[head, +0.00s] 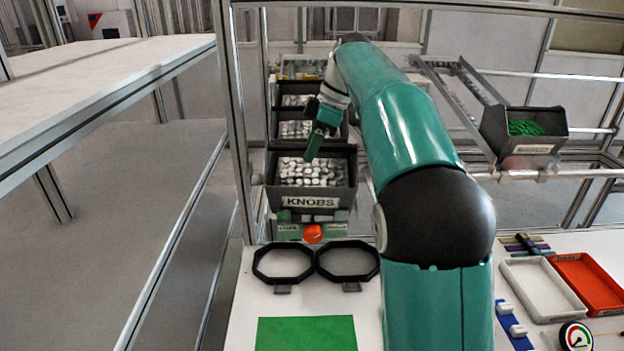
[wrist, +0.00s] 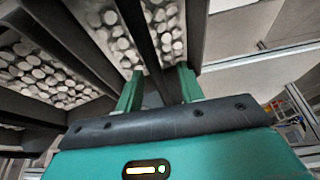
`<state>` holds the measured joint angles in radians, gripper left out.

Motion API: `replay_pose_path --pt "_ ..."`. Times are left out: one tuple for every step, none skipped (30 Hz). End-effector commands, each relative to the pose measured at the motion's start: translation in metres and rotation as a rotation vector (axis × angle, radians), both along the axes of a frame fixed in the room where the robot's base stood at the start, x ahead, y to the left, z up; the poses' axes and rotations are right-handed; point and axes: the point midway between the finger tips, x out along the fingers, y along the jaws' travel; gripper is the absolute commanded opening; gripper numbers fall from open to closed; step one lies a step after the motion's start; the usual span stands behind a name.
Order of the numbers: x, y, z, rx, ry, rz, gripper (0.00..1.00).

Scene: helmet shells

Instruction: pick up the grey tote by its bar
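A dark grey tote (head: 268,195) labelled KNOBS, filled with pale round knobs, stands at the front of a row of similar totes in the head view. My gripper (head: 317,142) points down over the back part of this tote. In the wrist view the two green fingers of my gripper (wrist: 159,76) are apart, with a dark bar (wrist: 142,40) running between them above the knobs. I see no clear contact between fingers and bar. The bar cannot be made out in the head view.
Two more totes of knobs (head: 296,130) stand close behind. A tote of green pieces (head: 535,148) sits on a rack at right. Frame posts (head: 237,120) rise at left. Octagonal black rings (head: 283,263) and a green mat (head: 306,334) lie on the white bench.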

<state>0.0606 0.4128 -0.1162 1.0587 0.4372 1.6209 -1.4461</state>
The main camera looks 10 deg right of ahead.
Motion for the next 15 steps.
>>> replay_pose_path --pt "-0.001 0.005 -0.009 0.0 0.004 0.003 0.38" --pt "0.0 0.006 -0.014 0.0 0.004 0.003 0.38" --pt "0.001 0.008 -0.019 0.001 0.004 0.003 0.38" --pt "0.001 0.009 -0.022 0.001 0.004 0.002 0.38" --pt "0.002 0.01 -0.024 0.001 0.003 0.001 0.38" --pt "0.002 0.011 -0.026 0.001 0.003 0.001 0.38" --pt "0.002 0.011 -0.027 0.001 0.003 0.001 0.38" --pt "0.002 0.011 -0.027 0.0 0.002 0.001 0.38" --pt "0.002 0.011 -0.027 0.0 0.002 0.001 0.38" --pt "0.002 0.011 -0.027 0.0 0.002 0.001 0.38" --pt "0.002 0.011 -0.027 0.0 0.002 0.001 0.38" --pt "0.002 0.011 -0.027 0.0 0.002 0.001 0.38" --pt "0.002 0.011 -0.027 0.0 0.002 0.001 0.38" --pt "0.002 0.011 -0.027 0.0 0.002 0.001 0.38" --pt "0.002 0.011 -0.027 0.0 0.002 0.001 0.38"
